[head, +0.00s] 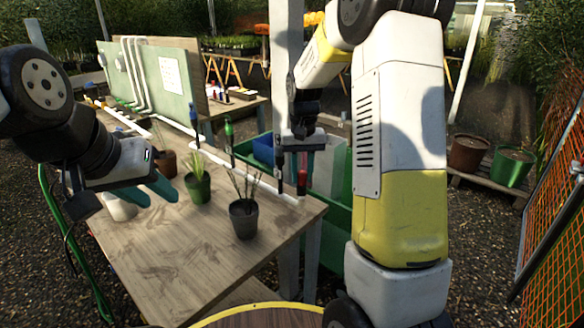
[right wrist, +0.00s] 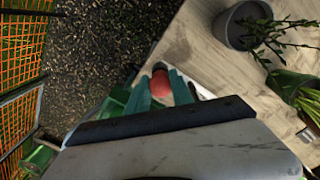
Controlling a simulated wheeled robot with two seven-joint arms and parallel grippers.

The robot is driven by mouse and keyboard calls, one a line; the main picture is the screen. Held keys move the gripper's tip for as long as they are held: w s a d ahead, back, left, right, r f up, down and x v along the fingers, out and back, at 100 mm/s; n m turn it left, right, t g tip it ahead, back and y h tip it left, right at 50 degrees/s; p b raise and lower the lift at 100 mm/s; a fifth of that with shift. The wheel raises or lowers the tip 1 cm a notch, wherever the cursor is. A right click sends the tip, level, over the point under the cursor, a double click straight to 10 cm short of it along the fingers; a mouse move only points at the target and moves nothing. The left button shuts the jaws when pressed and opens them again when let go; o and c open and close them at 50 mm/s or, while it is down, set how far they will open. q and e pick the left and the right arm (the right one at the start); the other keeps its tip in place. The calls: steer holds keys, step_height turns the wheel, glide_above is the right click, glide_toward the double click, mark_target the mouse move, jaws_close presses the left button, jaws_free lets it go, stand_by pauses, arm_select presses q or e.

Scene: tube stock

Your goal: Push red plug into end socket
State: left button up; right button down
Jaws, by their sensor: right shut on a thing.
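The red plug (head: 302,184) is upright at the right end of the white pipe (head: 265,186) along the table edge. My right gripper (head: 295,172) is shut on it from above. The plug's rounded red top shows between the teal fingers (right wrist: 163,92) in the right wrist view. The end socket is hidden under the plug and fingers, so I cannot tell how deep the plug sits. My left gripper (head: 150,191) is open and empty over the left part of the table, its teal fingers apart.
On the wooden table (head: 185,262) stand a dark pot (head: 243,220) with thin stems, a green pot (head: 199,188) and a brown pot (head: 165,163). A green-handled tool (head: 229,130) stands upright near the pipe. Green crates (head: 338,215) are beyond the table's right edge.

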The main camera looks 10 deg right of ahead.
steer(key=shift+f, duration=0.5)
stand_by(0.6)
steer(key=c, duration=1.1)
jaws_free()
steer(key=shift+o, duration=0.2)
steer(key=shift+r, duration=0.15)
step_height(320, 180, up, 7)
steer(key=shift+f, duration=0.1)
steer(key=shift+s+r, duration=0.1)
steer(key=shift+r, duration=0.3)
steer(key=s+a+r+t+y, duration=0.1)
steer(key=s+r+t, duration=0.2)
steer(key=s, duration=0.9)
steer(key=s+a+r+n+t+y, duration=0.1)
steer(key=s+r+t, duration=0.2)
steer(key=s, duration=0.9)
steer(key=shift+r+n, duration=0.3)
steer(key=shift+r, duration=0.25)
